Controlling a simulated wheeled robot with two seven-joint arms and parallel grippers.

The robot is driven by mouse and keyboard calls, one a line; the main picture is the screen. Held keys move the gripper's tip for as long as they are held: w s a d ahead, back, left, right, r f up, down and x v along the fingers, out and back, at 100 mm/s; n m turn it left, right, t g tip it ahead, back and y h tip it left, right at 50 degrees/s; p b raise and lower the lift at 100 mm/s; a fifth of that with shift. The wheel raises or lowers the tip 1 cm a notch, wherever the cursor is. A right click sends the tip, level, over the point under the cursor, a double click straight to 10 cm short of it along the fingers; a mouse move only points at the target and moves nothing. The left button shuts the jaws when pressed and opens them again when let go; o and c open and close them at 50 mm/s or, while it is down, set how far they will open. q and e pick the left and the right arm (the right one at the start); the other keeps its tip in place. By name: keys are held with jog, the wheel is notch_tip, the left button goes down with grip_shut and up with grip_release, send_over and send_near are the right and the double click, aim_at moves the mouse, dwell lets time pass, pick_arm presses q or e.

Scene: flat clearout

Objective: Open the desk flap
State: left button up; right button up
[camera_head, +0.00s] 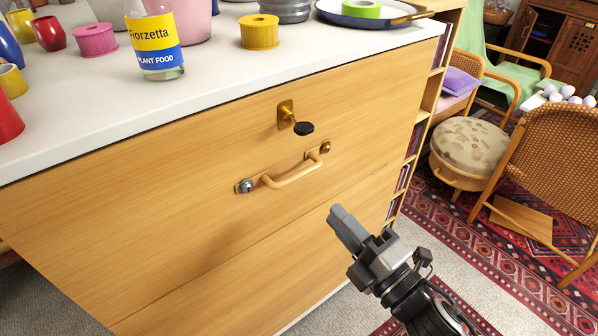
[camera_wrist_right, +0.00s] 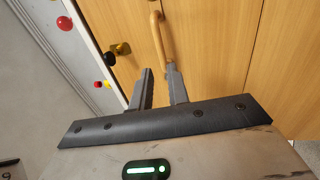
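The desk flap (camera_head: 220,160) is the upright wooden front panel under the white top, and it looks closed. A pale wooden bar handle (camera_head: 292,175) sits on it between two metal mounts. Above the handle, a black-headed key (camera_head: 304,128) sticks out of a brass lock plate (camera_head: 285,114). My right gripper (camera_head: 340,214) is in front of the panel, below and right of the handle, apart from it. In the right wrist view, its two fingers (camera_wrist_right: 159,72) are parted with nothing between them, and the handle (camera_wrist_right: 158,38) lies beyond the tips. My left gripper is not in view.
The white top (camera_head: 110,90) holds a plant food bottle (camera_head: 155,45), several pots and a tray (camera_head: 375,18). Right of the desk are a narrow bookshelf, a round stool (camera_head: 468,147) and wicker chairs. A patterned red rug lies on the floor.

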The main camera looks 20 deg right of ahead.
aim_at(299, 172)
jog(key=p+x, duration=0.1)
jog(key=x, duration=0.9)
jog(key=shift+w+p, duration=0.15)
jog(key=shift+p, duration=0.25)
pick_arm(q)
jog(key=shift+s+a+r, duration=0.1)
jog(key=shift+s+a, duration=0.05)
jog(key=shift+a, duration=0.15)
pick_arm(e)
jog(key=shift+w+a+r, duration=0.1)
jog(key=shift+w+a, duration=0.15)
jog(key=shift+w, duration=0.35)
